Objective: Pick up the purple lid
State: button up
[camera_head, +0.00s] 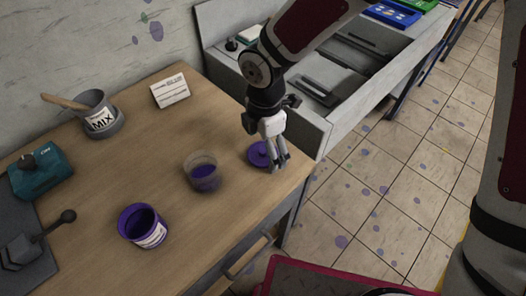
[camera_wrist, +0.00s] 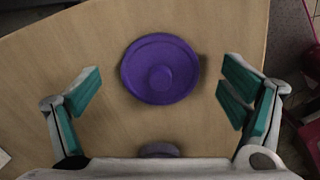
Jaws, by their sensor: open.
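The purple lid (camera_head: 260,154) lies flat on the wooden table near its right edge. In the wrist view the round lid (camera_wrist: 160,69) shows whole, with a raised knob in its middle. My gripper (camera_head: 279,165) points down over the lid and partly covers it in the head view. In the wrist view my gripper (camera_wrist: 160,92) is open and empty, with one teal-padded finger on each side of the lid and a gap on both sides. I cannot tell the exact height of the fingertips above the table.
A clear cup with purple contents (camera_head: 203,172) stands left of the lid. A purple tub (camera_head: 143,227) is nearer the front. A MIX pot (camera_head: 100,114), a white card (camera_head: 170,91) and a teal device (camera_head: 40,171) stand farther left. A grey sink unit (camera_head: 312,128) adjoins the table's right side.

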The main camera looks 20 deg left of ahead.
jog(key=shift+c, duration=0.5)
jog(key=c, duration=0.8)
